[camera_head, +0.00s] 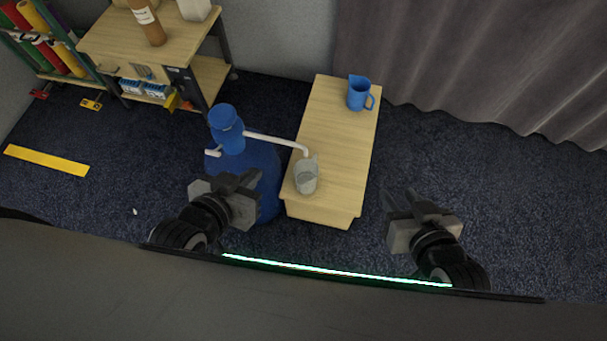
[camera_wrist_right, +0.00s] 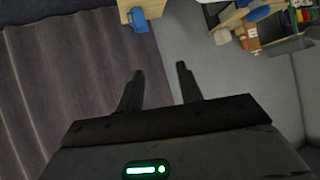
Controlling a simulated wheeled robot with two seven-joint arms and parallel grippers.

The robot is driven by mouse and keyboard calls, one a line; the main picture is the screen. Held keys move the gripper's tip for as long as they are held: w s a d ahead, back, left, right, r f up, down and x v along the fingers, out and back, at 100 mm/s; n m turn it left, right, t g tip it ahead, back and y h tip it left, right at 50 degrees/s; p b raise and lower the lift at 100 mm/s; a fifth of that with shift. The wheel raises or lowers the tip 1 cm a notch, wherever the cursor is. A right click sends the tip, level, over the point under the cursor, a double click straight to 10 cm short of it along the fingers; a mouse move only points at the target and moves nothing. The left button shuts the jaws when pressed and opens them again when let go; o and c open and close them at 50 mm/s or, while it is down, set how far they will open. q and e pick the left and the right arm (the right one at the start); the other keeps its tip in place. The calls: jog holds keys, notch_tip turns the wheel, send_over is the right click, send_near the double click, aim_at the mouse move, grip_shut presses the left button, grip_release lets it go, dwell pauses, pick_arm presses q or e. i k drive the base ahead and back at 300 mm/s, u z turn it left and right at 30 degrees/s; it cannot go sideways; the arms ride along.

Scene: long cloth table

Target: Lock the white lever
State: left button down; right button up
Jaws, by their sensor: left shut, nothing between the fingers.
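A blue water jug (camera_head: 256,170) with a blue pump top (camera_head: 227,130) stands on the floor left of a small wooden table. A short white lever (camera_head: 212,153) sticks out at the left of the pump.
The wooden table (camera_head: 335,130) carries the glass near its front and a blue pitcher (camera_head: 359,93) at its back. A wooden shelf unit (camera_head: 125,45) stands at the back left. A grey curtain (camera_head: 480,60) hangs behind.

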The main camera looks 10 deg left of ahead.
aim_at(214, 153)
jog(key=u, duration=0.2)
jog(key=k, duration=2.05)
jog(key=z, duration=0.15)
jog(key=i, duration=0.45)
jog(key=z, duration=0.1)
